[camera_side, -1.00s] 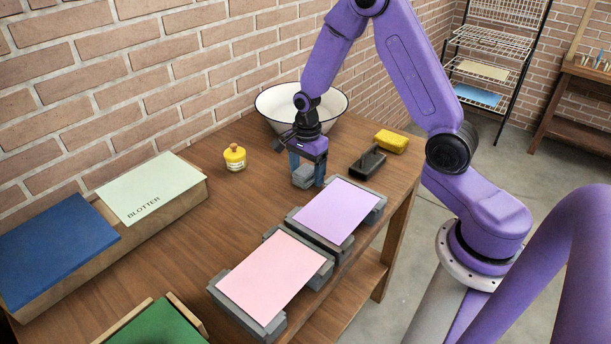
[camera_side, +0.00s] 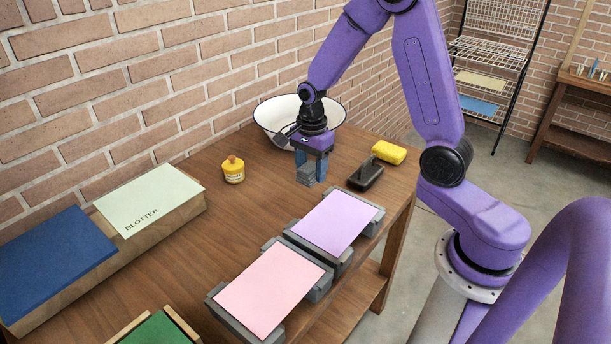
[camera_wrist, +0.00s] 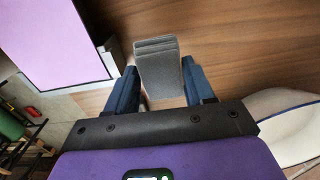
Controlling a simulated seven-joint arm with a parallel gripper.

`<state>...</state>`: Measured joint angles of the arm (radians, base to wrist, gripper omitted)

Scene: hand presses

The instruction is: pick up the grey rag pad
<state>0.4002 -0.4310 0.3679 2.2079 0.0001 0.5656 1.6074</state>
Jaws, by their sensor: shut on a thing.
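The grey rag pad (camera_side: 306,174) is a small folded grey block at the back of the wooden table, in front of the white bowl. My gripper (camera_side: 313,169) points down with its blue fingers on either side of the pad, shut on it. In the wrist view the pad (camera_wrist: 160,68) shows as stacked grey layers between the two blue fingers of my gripper (camera_wrist: 160,88). The pad's underside is hidden, so I cannot tell whether it touches the table.
The white bowl (camera_side: 268,112) stands just behind my gripper. Presses with a lilac sheet (camera_side: 338,222) and a pink sheet (camera_side: 270,290) stand in front.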

